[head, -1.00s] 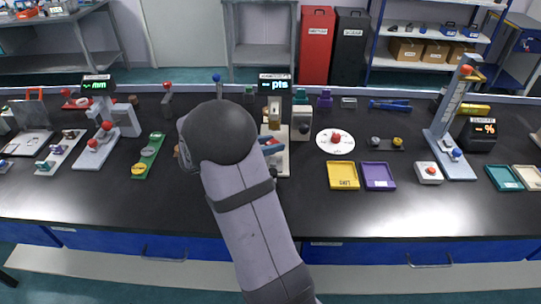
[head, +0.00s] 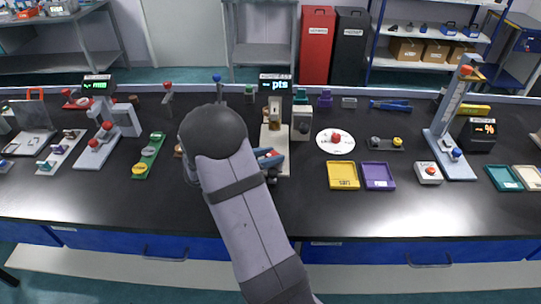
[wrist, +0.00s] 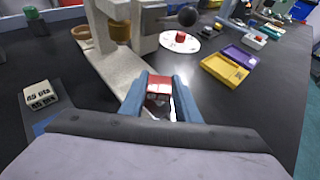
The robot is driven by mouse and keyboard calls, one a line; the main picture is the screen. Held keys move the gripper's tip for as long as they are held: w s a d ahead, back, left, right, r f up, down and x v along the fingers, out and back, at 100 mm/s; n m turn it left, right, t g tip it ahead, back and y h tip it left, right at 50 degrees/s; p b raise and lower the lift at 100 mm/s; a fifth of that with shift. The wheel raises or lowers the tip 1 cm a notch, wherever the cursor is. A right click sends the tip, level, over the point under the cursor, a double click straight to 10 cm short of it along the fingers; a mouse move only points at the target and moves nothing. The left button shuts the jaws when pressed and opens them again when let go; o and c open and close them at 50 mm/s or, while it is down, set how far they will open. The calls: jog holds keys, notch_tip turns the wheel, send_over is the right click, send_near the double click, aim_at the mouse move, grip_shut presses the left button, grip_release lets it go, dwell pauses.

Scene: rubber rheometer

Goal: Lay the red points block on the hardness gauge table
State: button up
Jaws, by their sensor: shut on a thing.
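My gripper (wrist: 160,98) has blue fingers and is shut on the red points block (wrist: 159,84), whose red top shows between the fingertips in the wrist view. It is held at the near end of the hardness gauge table (wrist: 105,64), a pale base plate running under the gauge. I cannot tell whether the block touches the plate. In the head view my gripper (head: 268,158) is beside the hardness gauge (head: 274,112), over the near part of its pale base (head: 284,164). The block is hidden there by my arm.
A yellow tray (head: 342,175) and a purple tray (head: 378,176) lie right of the gauge. A white disc with a red knob (head: 336,141) is behind them. The black bench front is clear.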

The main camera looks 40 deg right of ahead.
jog(key=shift+s+a+f+b, duration=0.15)
jog(key=shift+s+f+b, duration=0.1)
jog(key=shift+f+b, duration=0.35)
jog(key=o, duration=1)
jog(key=shift+f, duration=0.3)
jog(key=shift+o, duration=0.2)
jog(key=shift+w+r+p, duration=0.15)
jog(key=shift+r+p, duration=0.55)
jog(key=b+v, duration=0.2)
jog(key=v, duration=1)
jog(key=shift+r, duration=0.2)
